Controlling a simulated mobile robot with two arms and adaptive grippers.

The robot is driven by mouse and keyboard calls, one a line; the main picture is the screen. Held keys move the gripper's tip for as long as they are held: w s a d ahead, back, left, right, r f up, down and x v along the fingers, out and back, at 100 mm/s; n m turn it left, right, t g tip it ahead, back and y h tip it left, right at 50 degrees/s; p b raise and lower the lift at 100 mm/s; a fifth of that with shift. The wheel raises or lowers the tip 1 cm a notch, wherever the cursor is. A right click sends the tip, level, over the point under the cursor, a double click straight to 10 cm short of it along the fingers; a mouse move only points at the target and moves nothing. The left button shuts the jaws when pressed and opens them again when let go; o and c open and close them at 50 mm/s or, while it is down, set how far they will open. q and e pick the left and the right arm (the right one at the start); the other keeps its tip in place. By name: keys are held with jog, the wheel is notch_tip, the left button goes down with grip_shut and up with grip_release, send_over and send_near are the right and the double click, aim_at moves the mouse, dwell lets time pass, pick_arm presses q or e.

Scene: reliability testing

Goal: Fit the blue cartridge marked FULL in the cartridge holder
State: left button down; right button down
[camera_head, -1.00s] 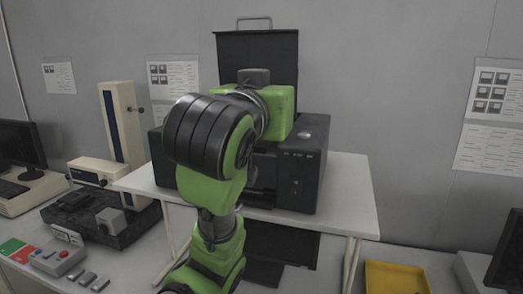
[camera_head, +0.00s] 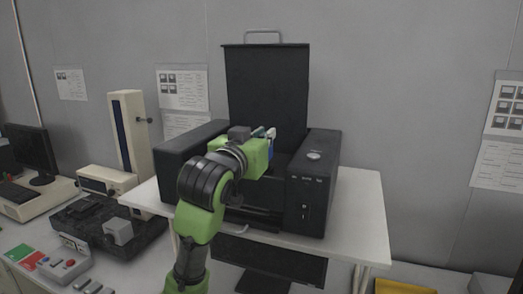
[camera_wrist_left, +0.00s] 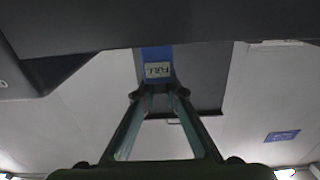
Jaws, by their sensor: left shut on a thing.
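My left gripper (camera_wrist_left: 160,90) is shut on a blue cartridge (camera_wrist_left: 156,54). Its pale label (camera_wrist_left: 158,70) reads FULL and appears upside down in the wrist view. In the head view, my left gripper (camera_head: 268,142) is over the middle of the black printer (camera_head: 314,190), below its raised lid (camera_head: 268,95). A small blue and white bit of the cartridge (camera_head: 271,133) shows at the fingertips. I cannot make out the cartridge holder; the arm and the printer body hide the printer's inside. My right gripper is in neither view.
The printer stands on a white raised shelf (camera_head: 362,215), with a dark monitor (camera_head: 270,262) below. To the left are a beige instrument with a column (camera_head: 127,140), a black tray (camera_head: 75,225) and a grey button box (camera_head: 70,264). A yellow tray (camera_head: 405,286) lies at lower right.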

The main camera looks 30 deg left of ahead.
pick_arm(q)
jog(key=shift+w+a+f, duration=0.15)
jog(key=shift+a+f, duration=0.15)
jog(key=shift+f, duration=0.1)
jog(key=shift+w+a+f, duration=0.2)
jog(key=shift+a+f, duration=0.1)
jog(key=shift+f, duration=0.15)
notch_tip(320, 180, down, 2)
jog(key=shift+w+f+p, duration=0.1)
jog(key=shift+f+p, duration=0.15)
jog(key=shift+p, duration=0.4)
jog(key=shift+f, duration=0.25)
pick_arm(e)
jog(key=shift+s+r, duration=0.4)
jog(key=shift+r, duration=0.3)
pick_arm(q)
jog(key=shift+f, duration=0.1)
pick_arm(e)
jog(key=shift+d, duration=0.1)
pick_arm(q)
jog(key=c, duration=2.1)
grip_release()
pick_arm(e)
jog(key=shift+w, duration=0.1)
